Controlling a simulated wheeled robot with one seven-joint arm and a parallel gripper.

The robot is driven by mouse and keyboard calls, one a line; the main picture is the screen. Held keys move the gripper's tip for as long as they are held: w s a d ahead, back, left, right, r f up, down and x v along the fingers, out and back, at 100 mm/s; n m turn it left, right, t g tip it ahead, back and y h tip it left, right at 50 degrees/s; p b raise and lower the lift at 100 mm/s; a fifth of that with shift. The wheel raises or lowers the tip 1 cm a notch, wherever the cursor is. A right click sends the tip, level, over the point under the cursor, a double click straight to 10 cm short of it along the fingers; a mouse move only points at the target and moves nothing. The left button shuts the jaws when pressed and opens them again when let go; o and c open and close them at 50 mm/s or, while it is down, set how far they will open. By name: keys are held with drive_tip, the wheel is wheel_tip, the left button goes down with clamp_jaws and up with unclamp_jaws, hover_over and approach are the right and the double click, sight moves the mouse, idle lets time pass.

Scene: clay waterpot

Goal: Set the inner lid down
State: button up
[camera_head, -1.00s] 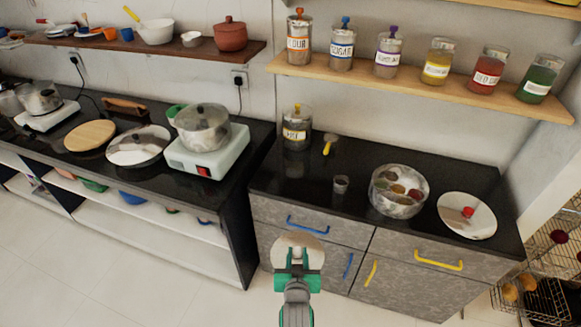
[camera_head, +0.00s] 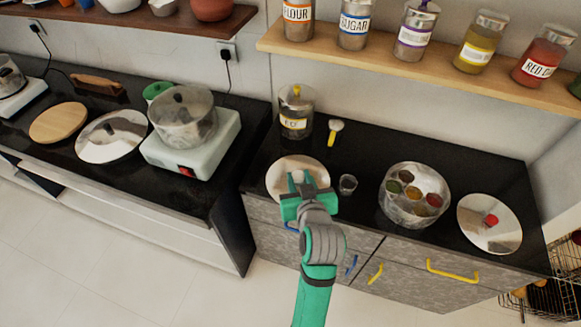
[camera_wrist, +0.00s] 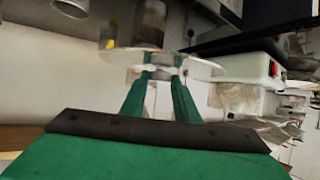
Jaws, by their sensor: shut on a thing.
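The inner lid (camera_head: 285,172) is a flat, shiny round plate with a small knob. My gripper (camera_head: 304,186) is shut on it, with the fingers at its knob. In the head view the lid overlaps the left front part of the right black counter (camera_head: 352,164). I cannot tell whether it touches the counter. In the wrist view the two green fingers meet at the lid (camera_wrist: 205,66), which is seen nearly edge-on and roughly level. The fingers hide part of the knob.
A labelled jar (camera_head: 296,118) and a yellow-handled scoop (camera_head: 335,131) stand behind the lid. A small cup (camera_head: 348,184), a round spice box (camera_head: 396,212) and another lid with a red knob (camera_head: 482,232) are to the right. A stove with a pot (camera_head: 183,125) is left.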

sight(295, 166)
drive_tip(key=x, duration=0.7)
drive_tip(key=shift+w+f, duration=0.2)
drive_tip(key=shift+w, duration=0.05)
drive_tip(key=w+f, duration=0.2)
drive_tip(key=f, duration=0.1)
drive_tip(key=w+f, duration=0.2)
drive_tip(key=shift+w+a+f, duration=0.1)
drive_tip(key=shift+a, duration=0.3)
drive_tip(key=shift+w+f, duration=0.2)
drive_tip(key=shift+f, duration=1.5)
drive_tip(key=shift+f, duration=0.15)
drive_tip(key=o, duration=1.1)
